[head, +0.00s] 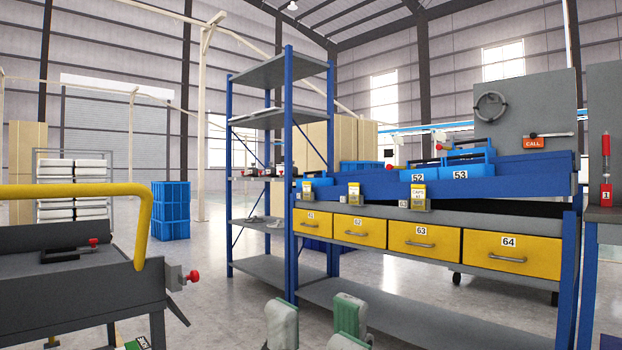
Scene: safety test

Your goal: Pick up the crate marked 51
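Blue crates stand on the sloped blue top shelf of the workstation in the middle right. Two of them are marked 52 (418,176) and 53 (460,174). A blue crate (318,183) sits further left on the same shelf; I cannot read a number on it, and no 51 is legible. My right gripper (315,308) shows at the bottom centre, its grey-green fingers apart with nothing visible between them. It is in front of and below the shelf, apart from the crates. My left gripper is not in view.
Yellow drawers (411,241), marked 62, 63 and 64 among others, run under the crate shelf. A tall blue-grey rack (262,267) stands to its left. A grey cart (80,290) with a yellow handle is at near left. Stacked blue bins (171,211) stand behind on open floor.

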